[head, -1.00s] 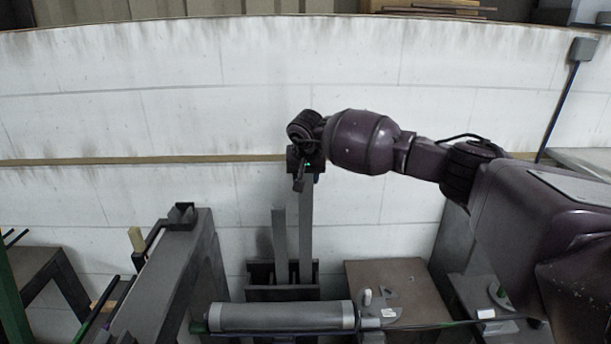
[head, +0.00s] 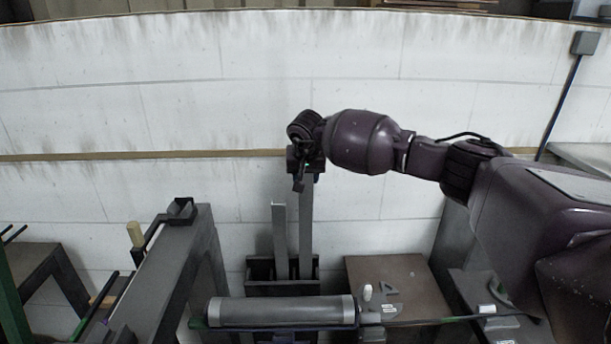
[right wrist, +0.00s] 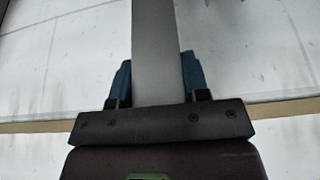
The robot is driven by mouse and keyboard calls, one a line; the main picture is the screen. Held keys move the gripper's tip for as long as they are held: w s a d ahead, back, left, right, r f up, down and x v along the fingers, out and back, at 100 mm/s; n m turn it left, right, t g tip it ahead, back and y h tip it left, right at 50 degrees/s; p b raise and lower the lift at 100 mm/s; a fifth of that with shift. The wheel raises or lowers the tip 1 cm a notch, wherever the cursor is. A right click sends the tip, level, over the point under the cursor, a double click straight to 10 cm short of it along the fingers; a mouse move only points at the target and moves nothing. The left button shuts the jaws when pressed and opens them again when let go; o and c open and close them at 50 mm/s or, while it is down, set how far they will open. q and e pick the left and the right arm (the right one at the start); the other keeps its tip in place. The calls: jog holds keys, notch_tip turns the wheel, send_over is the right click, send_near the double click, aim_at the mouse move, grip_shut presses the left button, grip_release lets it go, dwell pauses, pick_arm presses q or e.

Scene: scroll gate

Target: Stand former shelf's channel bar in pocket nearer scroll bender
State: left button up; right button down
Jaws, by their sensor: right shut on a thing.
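A flat grey channel bar (head: 306,222) stands upright, its lower end in the right part of a dark pocketed rack (head: 283,290) by the wall. My right gripper (head: 306,166) is shut on the upper part of this bar. In the right wrist view the bar (right wrist: 155,45) runs between the blue fingers of the right gripper (right wrist: 157,80). A second, shorter grey bar (head: 280,240) stands in the rack just to the left. The rack's front wall hides both lower ends, so I cannot tell whether the held bar rests on the bottom. My left gripper is out of view.
A grey roller (head: 280,311) lies across the front of the rack. A dark metal frame (head: 165,265) stands to the left. A brown board (head: 400,280) with small parts lies to the right. The white block wall (head: 150,120) is close behind.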

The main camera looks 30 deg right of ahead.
aim_at(306, 207)
jog(key=shift+f+b, duration=2.75)
jog(key=shift+f, duration=2.4)
dwell(1.4)
jog(key=shift+c, duration=0.2)
grip_release()
dwell(0.4)
jog(key=shift+r, duration=0.1)
